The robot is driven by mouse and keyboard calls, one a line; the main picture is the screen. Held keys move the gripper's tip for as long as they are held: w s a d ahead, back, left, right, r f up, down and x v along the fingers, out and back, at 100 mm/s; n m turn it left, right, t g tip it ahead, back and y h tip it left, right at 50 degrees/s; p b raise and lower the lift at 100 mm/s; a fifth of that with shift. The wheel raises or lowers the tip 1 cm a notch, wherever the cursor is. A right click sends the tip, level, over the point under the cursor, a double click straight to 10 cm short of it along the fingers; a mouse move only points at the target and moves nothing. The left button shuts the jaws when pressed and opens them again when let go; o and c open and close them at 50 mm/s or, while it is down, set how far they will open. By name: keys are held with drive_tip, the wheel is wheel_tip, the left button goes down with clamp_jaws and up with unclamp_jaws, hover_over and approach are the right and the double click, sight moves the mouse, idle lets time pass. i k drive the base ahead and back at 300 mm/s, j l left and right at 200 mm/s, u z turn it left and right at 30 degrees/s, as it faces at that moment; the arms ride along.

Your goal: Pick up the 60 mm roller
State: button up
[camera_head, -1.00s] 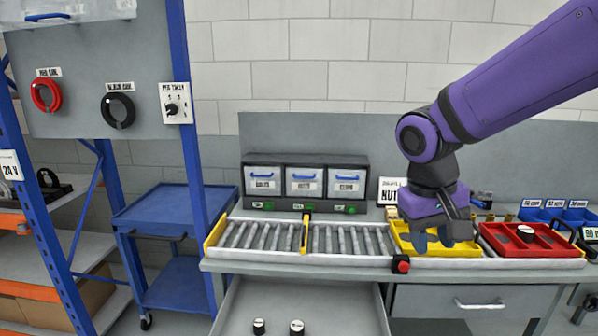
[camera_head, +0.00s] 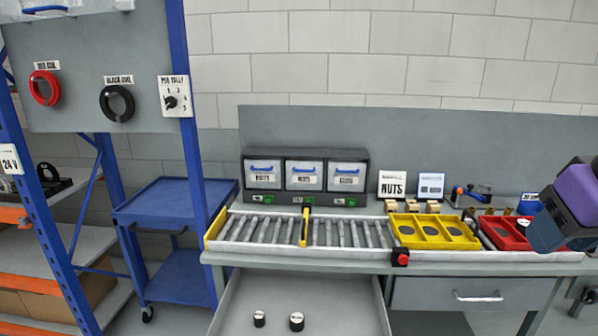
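Two black rollers with white tops stand upright in the open drawer (camera_head: 250,300): a smaller one (camera_head: 259,319) on the left and a larger one (camera_head: 297,321) on the right. Another white-topped roller (camera_head: 523,225) stands in the red tray (camera_head: 497,236). I cannot read a size on any of them, so I cannot tell which is 60 mm. My gripper (camera_head: 548,236), purple and dark blue, is at the right edge, in front of the red tray's right part and the blue bins. Its fingers are not clear, and I see nothing held.
A roller conveyor (camera_head: 345,237) with a yellow stop bar runs along the bench. A yellow tray (camera_head: 437,230) with dark round recesses sits left of the red one. A red button (camera_head: 401,259) is on the front edge. A blue trolley (camera_head: 172,204) stands left.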

sight(521, 225)
drive_tip(key=z, duration=1.05)
drive_tip(key=i+l+u, duration=0.35)
drive_tip(key=i+l, duration=1.5)
drive_tip(key=l, duration=0.1)
